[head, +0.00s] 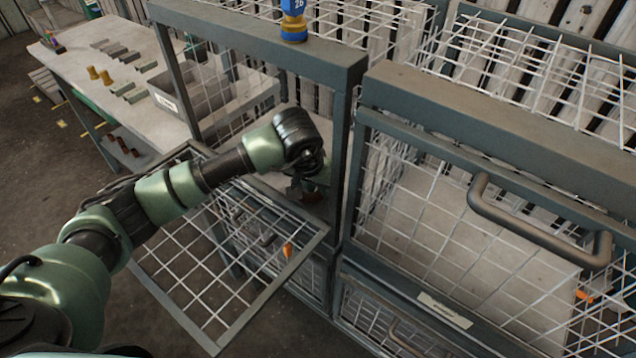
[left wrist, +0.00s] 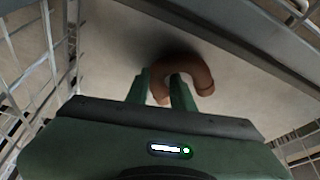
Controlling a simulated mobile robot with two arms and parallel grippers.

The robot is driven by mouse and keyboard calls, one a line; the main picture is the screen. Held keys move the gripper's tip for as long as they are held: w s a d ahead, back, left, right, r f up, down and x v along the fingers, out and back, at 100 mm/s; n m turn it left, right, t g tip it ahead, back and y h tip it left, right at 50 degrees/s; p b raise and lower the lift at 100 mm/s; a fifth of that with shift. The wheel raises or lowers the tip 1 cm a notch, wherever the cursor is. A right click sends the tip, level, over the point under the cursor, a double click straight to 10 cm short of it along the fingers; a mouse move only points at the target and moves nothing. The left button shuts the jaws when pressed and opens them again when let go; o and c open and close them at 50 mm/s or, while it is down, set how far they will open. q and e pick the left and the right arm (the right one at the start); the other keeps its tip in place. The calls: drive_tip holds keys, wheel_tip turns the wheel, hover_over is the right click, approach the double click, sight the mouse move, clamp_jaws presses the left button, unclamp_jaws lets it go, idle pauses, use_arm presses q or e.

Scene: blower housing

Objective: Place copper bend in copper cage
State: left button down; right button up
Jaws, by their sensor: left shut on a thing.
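The copper bend (left wrist: 196,72) is a reddish-brown, U-shaped pipe piece. My left gripper (left wrist: 161,84) is shut on one leg of it, and the curved part shows beyond the fingers. In the head view my left arm reaches through the open front of a grey-framed wire cage (head: 345,130). I cannot tell whether the bend touches the cage floor (left wrist: 110,65). My right gripper is not in view.
The cage's mesh door (head: 222,318) hangs open below my arm. A closed cage with a thick handle (head: 530,228) stands at right. A blue and yellow object (head: 293,22) stands on the top beam. A workbench (head: 75,60) with small parts and a grey bin is at back left.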

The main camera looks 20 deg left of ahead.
sight(313, 200)
use_arm(q)
drive_tip(key=c, duration=1.6)
unclamp_jaws()
drive_tip(key=shift+f+b, duration=0.15)
drive_tip(key=shift+b, duration=0.15)
drive_tip(key=o, duration=0.4)
drive_tip(key=shift+r, duration=0.2)
drive_tip(key=b+v, duration=0.1)
drive_tip(key=v, duration=0.6)
drive_tip(key=shift+r, duration=0.25)
drive_tip(key=shift+s, duration=0.1)
